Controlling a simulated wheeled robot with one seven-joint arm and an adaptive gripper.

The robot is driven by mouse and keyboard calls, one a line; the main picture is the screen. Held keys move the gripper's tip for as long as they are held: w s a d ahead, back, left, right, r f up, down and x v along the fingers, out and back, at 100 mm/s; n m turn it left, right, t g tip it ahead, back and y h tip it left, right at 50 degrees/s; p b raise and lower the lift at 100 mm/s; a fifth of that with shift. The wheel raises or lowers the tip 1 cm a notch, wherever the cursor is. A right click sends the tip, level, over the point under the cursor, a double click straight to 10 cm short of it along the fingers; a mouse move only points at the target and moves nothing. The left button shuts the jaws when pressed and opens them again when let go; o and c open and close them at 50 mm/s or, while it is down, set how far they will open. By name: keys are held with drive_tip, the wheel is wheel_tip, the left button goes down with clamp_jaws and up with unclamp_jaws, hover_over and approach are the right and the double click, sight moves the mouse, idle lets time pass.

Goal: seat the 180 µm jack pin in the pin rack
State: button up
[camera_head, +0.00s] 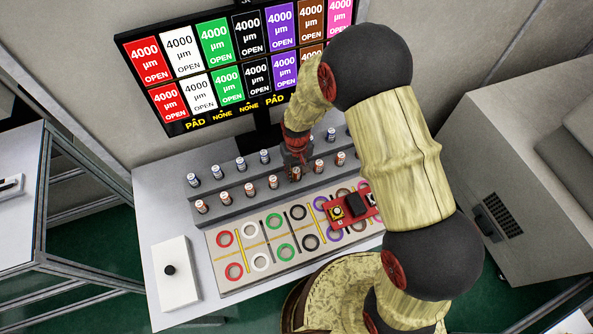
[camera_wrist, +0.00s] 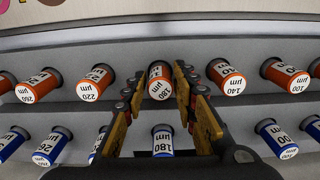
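An orange jack pin marked 180 µm (camera_wrist: 159,84) stands in the orange row of the grey stepped pin rack (camera_head: 215,224). My gripper (camera_wrist: 160,72) has one finger on each side of it, with narrow gaps showing, so the gripper looks open. The pin sits level with its neighbours. A blue pin also marked 180 (camera_wrist: 162,142) stands in the other row, between the finger bases. In the head view my gripper (camera_head: 296,160) is low over the front row, partly hiding the pin at its fingers (camera_head: 296,174).
Neighbouring orange pins marked 220 (camera_wrist: 92,84) and 140 (camera_wrist: 229,79) stand close on both sides. A tray with coloured rings (camera_head: 240,280) and a red board (camera_head: 333,213) lies in front. A white box with a black knob (camera_head: 175,285) is at left; a screen (camera_head: 190,120) stands behind.

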drive_tip(key=shift+o, duration=1.2)
wheel_tip(320, 180, up, 13)
drive_tip(key=p, duration=0.1)
wheel_tip(320, 180, up, 9)
drive_tip(key=t, duration=0.1)
hover_over(297, 170)
drive_tip(key=d, duration=0.3)
drive_tip(key=s+d+r+m+t, duration=0.1)
drive_tip(key=s+d+r+t, duration=0.1)
drive_tip(key=s+d+r, duration=0.3)
drive_tip(key=s+d+r+m+t, duration=0.2)
drive_tip(key=s+d+r, duration=0.4)
drive_tip(key=s+r, duration=0.8)
drive_tip(key=shift+s+t, duration=0.3)
drive_tip(key=shift+s, duration=0.25)
drive_tip(key=shift+r, duration=0.1)
